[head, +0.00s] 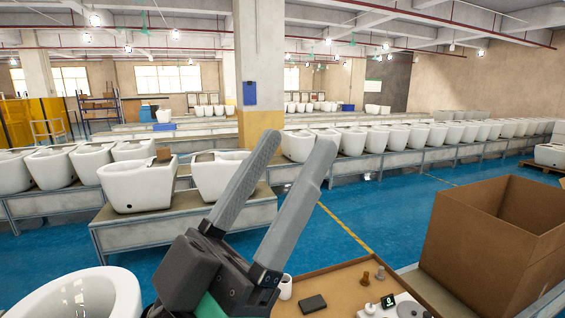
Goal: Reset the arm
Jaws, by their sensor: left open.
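My left gripper (284,165) fills the middle of the head view, with its two grey fingers pointing up and to the right. The fingers are apart and nothing is between them. It is raised in front of the room, above the near work area. My right gripper is not in view. The gripper's dark body hides part of the near left side of the brown table.
A white toilet bowl (75,295) is at the lower left. A brown table (338,288) holds a dark block (312,304) and small parts. An open cardboard box (490,250) stands at right. Rows of toilets (140,185) sit on conveyors behind a blue floor (375,215).

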